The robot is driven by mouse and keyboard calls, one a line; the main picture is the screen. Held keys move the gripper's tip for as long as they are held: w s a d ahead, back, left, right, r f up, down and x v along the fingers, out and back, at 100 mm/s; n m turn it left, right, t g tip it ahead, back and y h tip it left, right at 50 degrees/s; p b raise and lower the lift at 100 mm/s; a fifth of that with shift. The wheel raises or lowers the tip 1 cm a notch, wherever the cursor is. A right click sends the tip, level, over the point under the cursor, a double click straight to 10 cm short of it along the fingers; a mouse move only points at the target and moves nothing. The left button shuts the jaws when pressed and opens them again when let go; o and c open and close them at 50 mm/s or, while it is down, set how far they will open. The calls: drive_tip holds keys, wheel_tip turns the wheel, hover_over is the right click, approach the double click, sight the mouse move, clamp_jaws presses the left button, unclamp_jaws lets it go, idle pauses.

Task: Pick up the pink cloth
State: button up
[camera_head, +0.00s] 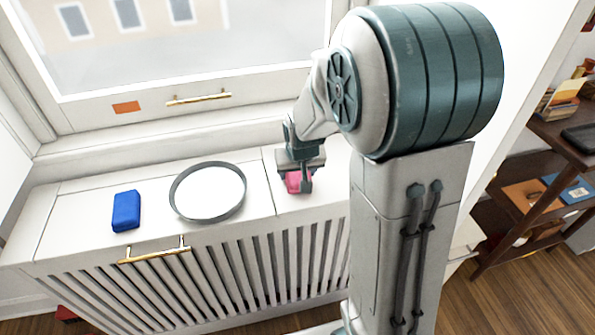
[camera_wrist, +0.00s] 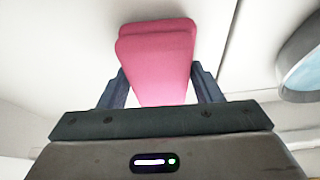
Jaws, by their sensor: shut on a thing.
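The pink cloth (camera_wrist: 157,55) is a folded, thick pink pad. In the wrist view it lies between the two dark fingers of my gripper (camera_wrist: 160,85), which is shut on it. In the head view the cloth (camera_head: 293,181) shows at my gripper (camera_head: 299,184), over the right part of the white radiator cover. My gripper partly hides it there. I cannot tell whether the cloth touches the surface or is held just above it.
On the white radiator cover (camera_head: 75,222) lie a blue block-like object (camera_head: 126,211) and a round grey-rimmed dish (camera_head: 208,191). A window with a brass handle (camera_head: 198,98) stands behind. A dark wooden shelf (camera_head: 520,205) with books is at the right.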

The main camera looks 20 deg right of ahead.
drive_tip(key=r, duration=0.4)
drive_tip(key=shift+s+d+r+p, duration=0.15)
drive_tip(key=shift+d+r+p, duration=0.2)
drive_tip(key=shift+p, duration=0.05)
drive_tip(key=s+d+r, duration=0.5)
drive_tip(key=d+r, duration=0.1)
drive_tip(key=d, duration=0.3)
drive_tip(key=shift+s+d, duration=0.15)
drive_tip(key=shift+s, duration=0.25)
drive_tip(key=shift+r, duration=0.1)
